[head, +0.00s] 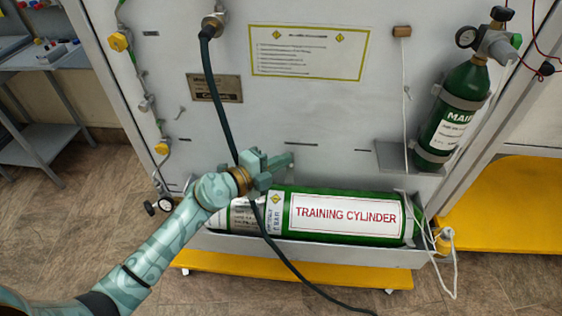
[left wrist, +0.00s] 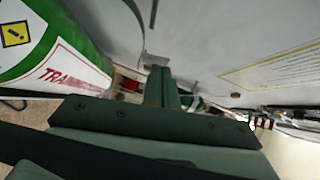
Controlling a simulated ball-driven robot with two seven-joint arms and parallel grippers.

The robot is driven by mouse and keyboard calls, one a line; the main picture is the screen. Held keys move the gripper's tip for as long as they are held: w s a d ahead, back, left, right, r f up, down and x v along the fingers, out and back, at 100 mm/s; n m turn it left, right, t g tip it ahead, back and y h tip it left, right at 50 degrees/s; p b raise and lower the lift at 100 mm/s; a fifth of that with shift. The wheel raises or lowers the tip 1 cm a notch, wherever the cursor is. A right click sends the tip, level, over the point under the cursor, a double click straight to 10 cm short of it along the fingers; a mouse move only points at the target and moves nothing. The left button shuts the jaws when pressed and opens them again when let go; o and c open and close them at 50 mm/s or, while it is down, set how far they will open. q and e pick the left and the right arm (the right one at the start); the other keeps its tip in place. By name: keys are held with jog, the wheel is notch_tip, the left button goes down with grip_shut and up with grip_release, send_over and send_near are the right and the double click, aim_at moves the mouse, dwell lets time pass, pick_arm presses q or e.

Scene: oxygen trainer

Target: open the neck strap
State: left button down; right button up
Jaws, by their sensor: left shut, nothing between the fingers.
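A green training cylinder (head: 390,222) with a white label lies on its side in a grey tray (head: 320,251). Its label also shows at the left of the left wrist view (left wrist: 75,68). My left gripper (head: 286,161) is shut and empty, just above and behind the cylinder's left part, close to the panel. Its closed fingers show in the left wrist view (left wrist: 163,86). My gripper and forearm cover part of the cylinder's left end. A smaller upright MAIN cylinder (head: 447,124) has a grey band (head: 461,98) high on its body. I cannot tell which part is the neck strap.
A black hose (head: 217,103) hangs from the panel and passes behind my gripper and over the tray. A white cord (head: 405,90) hangs from the panel beside the MAIN cylinder. A shelf table (head: 40,100) stands at far left. The floor in front is clear.

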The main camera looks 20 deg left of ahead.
pick_arm(q)
jog(key=shift+n+g+y, duration=0.3)
jog(key=shift+n+g, duration=0.1)
jog(key=shift+w+a+r+p, duration=0.2)
jog(key=shift+w+r+p, duration=0.05)
jog(key=shift+w+p, duration=0.55)
jog(key=shift+w+a+r+p, duration=0.25)
jog(key=shift+w+p, duration=0.4)
jog(key=shift+p, duration=0.2)
jog(key=shift+w+a+r+p, duration=0.2)
jog(key=shift+w+r+p, duration=0.05)
jog(key=shift+w+p, duration=0.55)
